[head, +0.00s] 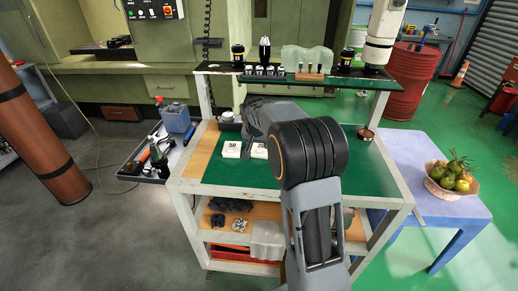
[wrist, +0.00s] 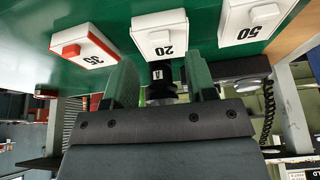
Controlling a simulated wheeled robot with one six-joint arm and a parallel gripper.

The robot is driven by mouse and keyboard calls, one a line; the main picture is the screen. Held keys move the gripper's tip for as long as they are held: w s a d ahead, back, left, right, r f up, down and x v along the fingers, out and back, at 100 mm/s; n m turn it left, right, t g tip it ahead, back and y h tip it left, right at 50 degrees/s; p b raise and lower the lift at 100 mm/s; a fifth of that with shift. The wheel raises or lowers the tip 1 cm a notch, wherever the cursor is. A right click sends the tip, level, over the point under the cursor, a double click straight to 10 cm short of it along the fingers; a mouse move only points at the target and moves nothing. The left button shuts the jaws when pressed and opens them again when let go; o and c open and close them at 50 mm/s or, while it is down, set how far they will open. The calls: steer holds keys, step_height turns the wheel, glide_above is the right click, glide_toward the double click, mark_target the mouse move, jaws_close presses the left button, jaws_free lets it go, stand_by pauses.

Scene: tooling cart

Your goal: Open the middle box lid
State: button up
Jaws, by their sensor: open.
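The middle box (wrist: 160,36) is white, marked 20, and looks closed in the wrist view, which shows the scene upside down. In the head view the box marked 20 (head: 259,151) is partly covered by my arm. My gripper (wrist: 158,68) is open, its two green fingers spread below the middle box in the wrist picture. Nothing is gripped, and the fingertips look apart from the box. The box marked 50 (wrist: 252,20) and the red-and-white box marked 35 (wrist: 85,46) flank it. The head view also shows the 50 box (head: 232,149); my arm hides the 35 box.
The boxes sit on the cart's green top (head: 225,175). A raised shelf (head: 300,78) with tool holders runs along the back. A side tray (head: 147,165) with bottles hangs at the left. A fruit bowl (head: 452,188) stands on a blue table at the right.

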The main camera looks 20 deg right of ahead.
mark_target(259, 150)
steer(key=shift+x, duration=2.25)
jaws_close()
